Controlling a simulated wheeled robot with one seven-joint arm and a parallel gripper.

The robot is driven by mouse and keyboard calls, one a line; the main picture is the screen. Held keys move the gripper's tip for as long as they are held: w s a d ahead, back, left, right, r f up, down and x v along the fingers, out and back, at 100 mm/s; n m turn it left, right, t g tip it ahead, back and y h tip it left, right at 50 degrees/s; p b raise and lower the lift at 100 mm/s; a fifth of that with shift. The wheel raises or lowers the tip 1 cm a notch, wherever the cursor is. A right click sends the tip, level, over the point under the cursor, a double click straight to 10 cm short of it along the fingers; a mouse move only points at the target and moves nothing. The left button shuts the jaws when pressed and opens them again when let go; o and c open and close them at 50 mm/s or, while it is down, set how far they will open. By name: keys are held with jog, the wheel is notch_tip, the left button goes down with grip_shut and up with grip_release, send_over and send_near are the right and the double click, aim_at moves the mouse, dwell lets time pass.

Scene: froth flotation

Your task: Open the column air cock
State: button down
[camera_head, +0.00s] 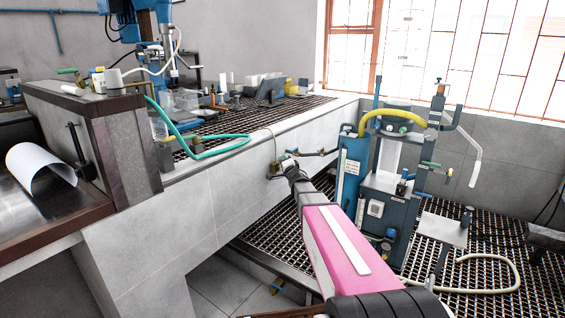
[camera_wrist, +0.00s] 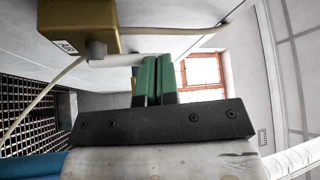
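The column air cock is a brass-coloured block (camera_wrist: 78,26) with an "AIR" tag on the wall, at the upper left of the wrist view. A pale lever (camera_wrist: 115,61) runs from its stem towards my gripper (camera_wrist: 158,60). The two green fingers are together with only a thin dark line between them. The lever's far end meets or passes behind the left finger; I cannot tell if they touch. In the head view the block (camera_head: 274,170) is small, on the tiled wall, with my gripper (camera_head: 289,164) just right of it, largely hidden by my wrist.
Another wall valve with a blue handle (camera_head: 325,153) is just right of my gripper. The blue column rig (camera_head: 388,190) with a yellow hose (camera_head: 398,115) stands further right on the grating (camera_head: 465,280). A thin tube (camera_wrist: 45,97) hangs from the block.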

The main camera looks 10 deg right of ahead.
jog(key=shift+d, duration=0.1)
dwell(0.6)
jog(key=v, duration=1)
jog(key=s+d+f+n+g+h, duration=0.2)
jog(key=s+f+n+g+h, duration=0.2)
jog(key=s+f+g+h, duration=0.55)
jog(key=s+a+f+n+g+y, duration=0.2)
jog(key=s+a+f+n+g, duration=0.1)
jog(key=s, duration=0.6)
jog(key=s+a+f+n+g+y, duration=0.3)
jog(key=s+f+g, duration=0.3)
jog(key=s, duration=0.4)
jog(key=shift+s+f+n+g, duration=0.2)
jog(key=shift+n+g, duration=0.45)
jog(key=shift+n, duration=0.25)
jog(key=shift+r, duration=0.1)
